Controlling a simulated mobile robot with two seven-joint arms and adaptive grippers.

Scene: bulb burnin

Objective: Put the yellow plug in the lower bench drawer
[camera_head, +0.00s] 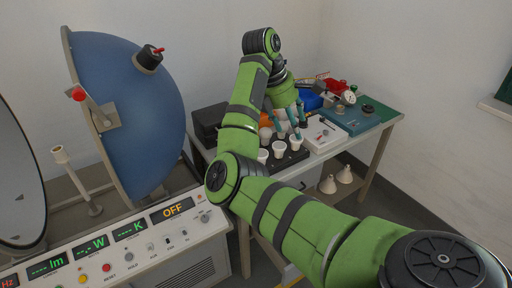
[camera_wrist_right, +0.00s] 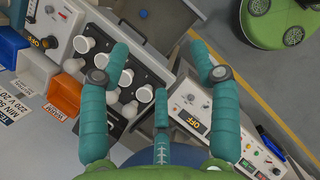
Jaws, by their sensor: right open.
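I cannot pick out the yellow plug in either view. My right gripper (camera_head: 297,125) hangs over the bench (camera_head: 376,142) among the white bulbs, fingers pointing down. In the right wrist view the teal fingers (camera_wrist_right: 158,50) are spread apart with nothing held between them. A grey, flat recess (camera_wrist_right: 155,22) with a small blue item in it shows beyond the bulb rack; it may be an open drawer, but I cannot tell which one. In the head view my right arm hides the bench front. My left gripper is out of view.
White bulbs (camera_wrist_right: 145,93) stand in a dark rack beside and under the fingers. An orange bin (camera_wrist_right: 65,92) and a white box with an OFF display (camera_wrist_right: 190,108) are close by. A large blue half-sphere (camera_head: 130,110) and a control panel (camera_head: 120,252) stand at left.

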